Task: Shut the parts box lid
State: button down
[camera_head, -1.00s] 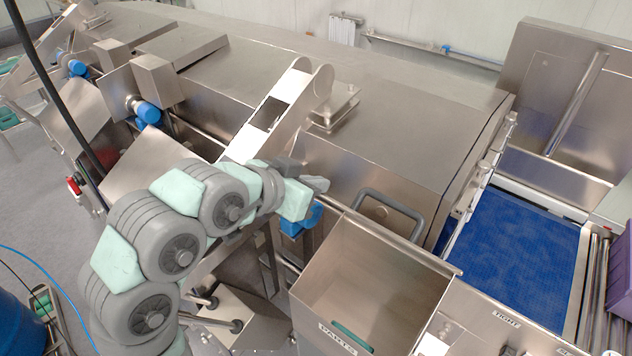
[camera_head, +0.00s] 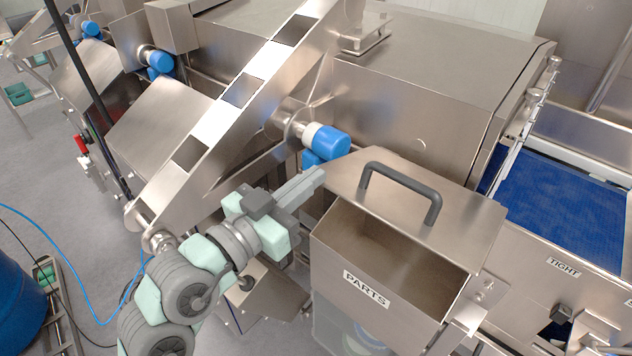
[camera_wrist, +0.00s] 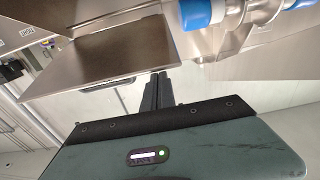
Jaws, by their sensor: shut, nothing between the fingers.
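The metal parts box (camera_head: 372,293), labelled PARTS, stands open at lower centre of the head view, with its inside showing. Its metal lid (camera_head: 462,212) is raised at the back of the opening and carries a dark grey handle (camera_head: 402,178). The lid's exact angle is hard to tell. My gripper (camera_head: 318,176) is shut and empty, at the lid's left end; I cannot tell whether it touches. In the wrist view my shut fingers (camera_wrist: 158,82) point toward a metal panel (camera_wrist: 110,52), seemingly the lid, with a dark bar at its edge.
A blue-capped motor (camera_head: 328,141) sits just behind my gripper. A sloping metal frame (camera_head: 240,92) rises behind my arm. The tunnel housing (camera_head: 430,105) stands behind the box. A blue conveyor belt (camera_head: 575,205) lies to the right.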

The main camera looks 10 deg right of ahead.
notch_tip(320, 180, down, 16)
jog(key=t+h+b, duration=0.3)
jog(key=h+b, duration=0.1)
jog(key=b, duration=1.8)
jog(key=shift+r, duration=0.15)
jog(key=shift+s+a, duration=0.1)
jog(key=shift+r, duration=0.1)
notch_tip(320, 180, up, 4)
jog(key=a+p, duration=0.1)
jog(key=p, duration=0.1)
jog(key=d+f+v, duration=0.1)
jog(key=v, duration=0.9)
jog(key=shift+a+f+p, duration=0.2)
jog(key=shift+f+p, duration=0.1)
jog(key=shift+f, duration=0.05)
jog(key=shift+r, duration=0.1)
